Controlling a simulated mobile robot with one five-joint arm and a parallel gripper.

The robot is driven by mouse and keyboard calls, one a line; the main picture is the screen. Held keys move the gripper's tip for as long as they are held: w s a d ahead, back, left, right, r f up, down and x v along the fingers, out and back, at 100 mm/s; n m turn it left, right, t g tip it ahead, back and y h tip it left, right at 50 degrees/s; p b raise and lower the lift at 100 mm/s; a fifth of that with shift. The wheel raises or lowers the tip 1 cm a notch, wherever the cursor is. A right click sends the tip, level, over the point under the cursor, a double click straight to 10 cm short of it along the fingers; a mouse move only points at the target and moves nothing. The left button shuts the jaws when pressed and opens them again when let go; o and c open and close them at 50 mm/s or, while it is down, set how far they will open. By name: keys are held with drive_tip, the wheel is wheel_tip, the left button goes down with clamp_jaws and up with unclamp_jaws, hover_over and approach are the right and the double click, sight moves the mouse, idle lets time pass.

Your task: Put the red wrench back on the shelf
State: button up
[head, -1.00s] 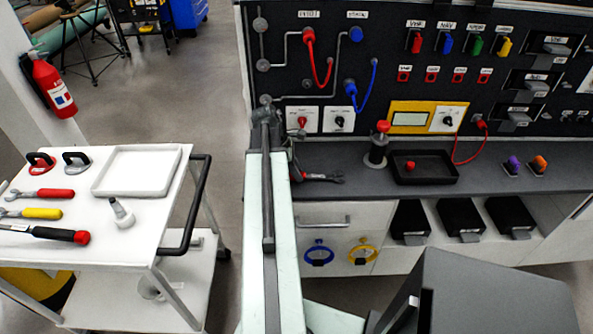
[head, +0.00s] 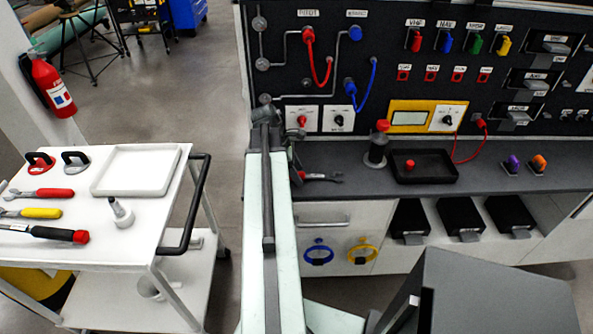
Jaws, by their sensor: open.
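A wrench with a red handle (head: 313,177) lies on the dark grey counter, its grey open jaw pointing right. The left end of its handle is partly hidden by the end of my arm. My gripper (head: 293,163) is at the counter's left end, beside the handle and largely hidden behind my arm link. It is open; I cannot tell whether it touches the handle. A second red-handled wrench (head: 45,194) lies on the white cart top (head: 115,239) at the left, next to a yellow-handled wrench (head: 35,213).
A black tray (head: 447,181) and a grey cylinder with a red top (head: 377,148) stand right of the wrench. The panel with hoses and switches rises behind. The cart also holds a white tray (head: 137,170), a screwdriver-like tool (head: 55,234) and suction cups (head: 40,162).

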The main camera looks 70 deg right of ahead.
drive_tip(key=p+v, duration=0.2)
drive_tip(key=shift+r+p, duration=0.35)
drive_tip(key=shift+r, duration=0.05)
drive_tip(key=p+v, duration=0.4)
drive_tip(key=shift+r, duration=0.15)
drive_tip(key=shift+w+a, duration=0.1)
